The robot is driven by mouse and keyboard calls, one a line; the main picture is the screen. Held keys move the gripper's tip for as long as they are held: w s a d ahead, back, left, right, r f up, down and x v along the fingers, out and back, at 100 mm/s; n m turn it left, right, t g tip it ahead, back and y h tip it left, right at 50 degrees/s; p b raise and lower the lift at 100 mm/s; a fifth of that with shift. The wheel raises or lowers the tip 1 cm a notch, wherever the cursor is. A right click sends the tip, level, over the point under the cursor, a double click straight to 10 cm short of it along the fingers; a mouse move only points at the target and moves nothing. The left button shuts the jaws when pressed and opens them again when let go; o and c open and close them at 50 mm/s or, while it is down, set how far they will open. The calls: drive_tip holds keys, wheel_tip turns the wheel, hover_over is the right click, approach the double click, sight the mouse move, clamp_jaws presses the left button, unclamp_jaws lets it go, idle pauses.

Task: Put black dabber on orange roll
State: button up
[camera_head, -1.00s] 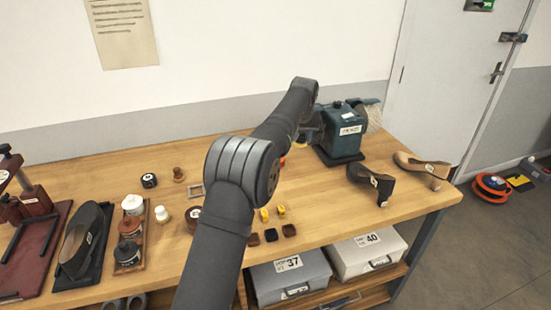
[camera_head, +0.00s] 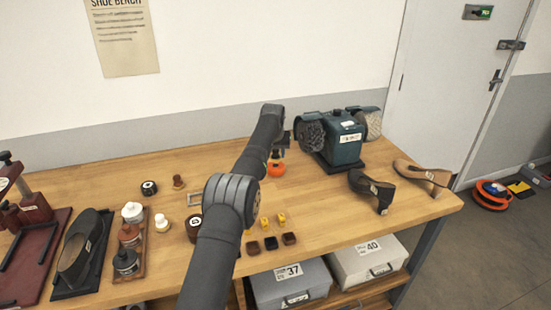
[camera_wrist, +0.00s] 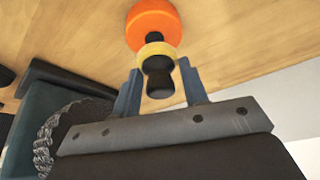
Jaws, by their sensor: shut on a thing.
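The orange roll (camera_head: 277,169) lies on the bench left of the green machine, and it shows at the top of the wrist view (camera_wrist: 152,24). My gripper (camera_head: 279,153) is just above it in the head view. In the wrist view my gripper (camera_wrist: 160,84) is shut on the black dabber (camera_wrist: 158,77), whose dark handle sits between the fingers with a pale yellow disc at its far end. The disc overlaps the roll's near edge in this view. I cannot tell whether they touch. In the head view the dabber is not clear.
A green bench machine (camera_head: 342,143) with two brush wheels stands close right of the roll. Two shoes (camera_head: 372,188) lie farther right. Yellow and dark small blocks (camera_head: 271,243), jars (camera_head: 132,212) and a brown knob (camera_head: 178,182) stand to the left. The bench between is mostly clear.

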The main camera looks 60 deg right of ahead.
drive_tip(key=shift+f, duration=1.2)
drive_tip(key=shift+f, duration=0.15)
drive_tip(key=o, duration=1)
drive_tip(key=shift+c, duration=0.2)
drive_tip(key=v, duration=1.2)
drive_tip(key=shift+s, duration=0.1)
